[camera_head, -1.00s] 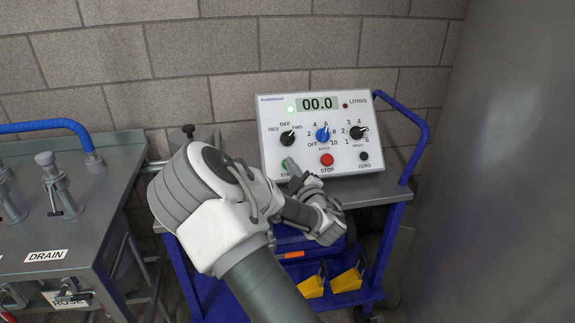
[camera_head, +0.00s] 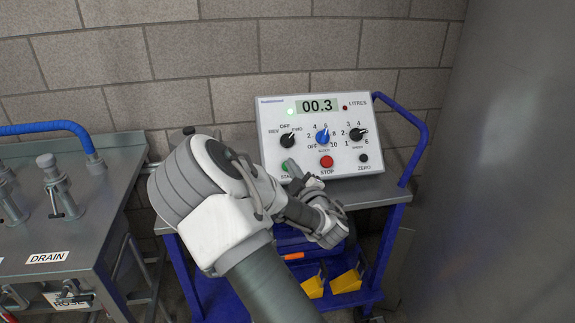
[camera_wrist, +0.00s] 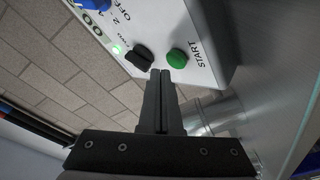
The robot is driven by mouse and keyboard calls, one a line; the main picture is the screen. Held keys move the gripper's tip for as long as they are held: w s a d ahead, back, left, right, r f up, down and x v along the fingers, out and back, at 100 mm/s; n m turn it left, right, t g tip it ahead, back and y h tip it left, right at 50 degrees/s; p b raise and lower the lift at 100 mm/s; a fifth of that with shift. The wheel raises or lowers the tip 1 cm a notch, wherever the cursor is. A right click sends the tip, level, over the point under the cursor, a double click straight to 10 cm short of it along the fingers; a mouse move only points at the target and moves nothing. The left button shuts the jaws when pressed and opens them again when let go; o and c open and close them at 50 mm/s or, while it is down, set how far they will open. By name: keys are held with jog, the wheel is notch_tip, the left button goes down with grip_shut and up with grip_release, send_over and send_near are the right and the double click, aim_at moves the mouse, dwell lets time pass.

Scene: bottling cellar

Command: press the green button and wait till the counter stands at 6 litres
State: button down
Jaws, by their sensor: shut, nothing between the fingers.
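The control box (camera_head: 362,90) stands on a blue trolley. Its counter (camera_head: 317,106) reads 00.3. The blue batch knob (camera_head: 323,136) points up near 6. The red STOP button (camera_head: 327,162) and black ZERO button (camera_head: 363,158) are clear.
The green lamp (camera_head: 291,112) is lit. The black REV/OFF/FWD knob (camera_head: 287,140) and the speed knob (camera_head: 356,134) sit above the buttons. A steel bench (camera_head: 105,215) with a blue hose (camera_head: 50,127) is left. A large grey surface (camera_head: 490,180) bounds the right.

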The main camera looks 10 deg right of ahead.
jog(key=s+r+p, duration=0.1)
jog(key=s, duration=0.1)
jog(key=s+r+p, duration=0.1)
jog(key=r, duration=0.1)
jog(key=shift+s+r+p, duration=0.2)
jog(key=shift+s+p, duration=0.1)
jog(key=shift+s, duration=0.1)
dwell(0.6)
